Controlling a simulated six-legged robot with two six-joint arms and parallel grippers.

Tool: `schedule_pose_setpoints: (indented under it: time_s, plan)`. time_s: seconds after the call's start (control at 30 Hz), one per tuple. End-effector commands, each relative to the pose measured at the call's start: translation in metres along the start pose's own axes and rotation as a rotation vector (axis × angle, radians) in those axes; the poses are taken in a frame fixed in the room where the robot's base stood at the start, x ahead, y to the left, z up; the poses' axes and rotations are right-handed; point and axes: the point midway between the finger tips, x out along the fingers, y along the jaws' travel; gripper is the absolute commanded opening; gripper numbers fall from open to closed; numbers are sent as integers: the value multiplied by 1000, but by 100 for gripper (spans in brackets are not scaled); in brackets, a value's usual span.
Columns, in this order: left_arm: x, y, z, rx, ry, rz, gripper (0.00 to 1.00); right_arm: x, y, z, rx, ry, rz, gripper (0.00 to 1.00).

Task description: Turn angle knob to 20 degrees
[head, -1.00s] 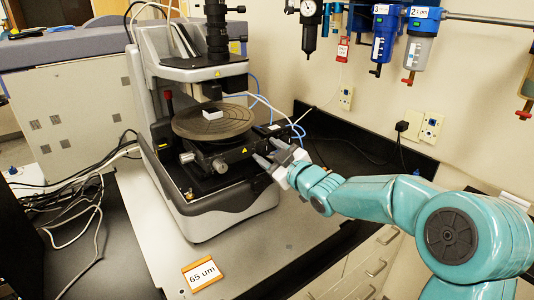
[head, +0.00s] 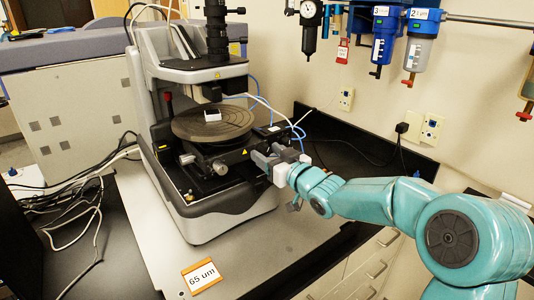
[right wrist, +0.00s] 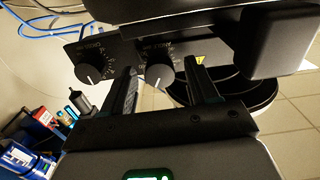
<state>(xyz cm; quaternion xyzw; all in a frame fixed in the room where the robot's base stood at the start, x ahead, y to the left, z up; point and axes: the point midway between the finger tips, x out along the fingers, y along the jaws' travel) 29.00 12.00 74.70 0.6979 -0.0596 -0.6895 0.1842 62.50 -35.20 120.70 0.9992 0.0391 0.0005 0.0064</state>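The profiler's front panel shows two round black knobs with white pointer lines in the right wrist view, a left knob (right wrist: 90,68) and a right knob (right wrist: 158,70). Contact cannot be told. In the head view my right gripper (head: 266,157) is at the right front of the profiler (head: 213,200), hiding the panel. My left gripper is not in view.
An orange-framed "65 um" sign (head: 201,276) lies in front on the grey base plate.

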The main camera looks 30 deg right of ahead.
Motion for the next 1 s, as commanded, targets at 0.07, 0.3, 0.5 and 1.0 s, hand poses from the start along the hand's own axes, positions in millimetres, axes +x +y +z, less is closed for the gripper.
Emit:
schedule_pose_setpoints:
  time_s: [0.07,0.3,0.5,1.0]
  plan:
    - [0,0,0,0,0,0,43,0,0,0,-1,0,0,59]
    - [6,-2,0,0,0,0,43,-10,1,2,-2,0,1,59]
    - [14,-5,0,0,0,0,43,-38,1,1,-3,1,1,59]
    - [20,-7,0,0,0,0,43,-81,0,0,-2,0,0,59]
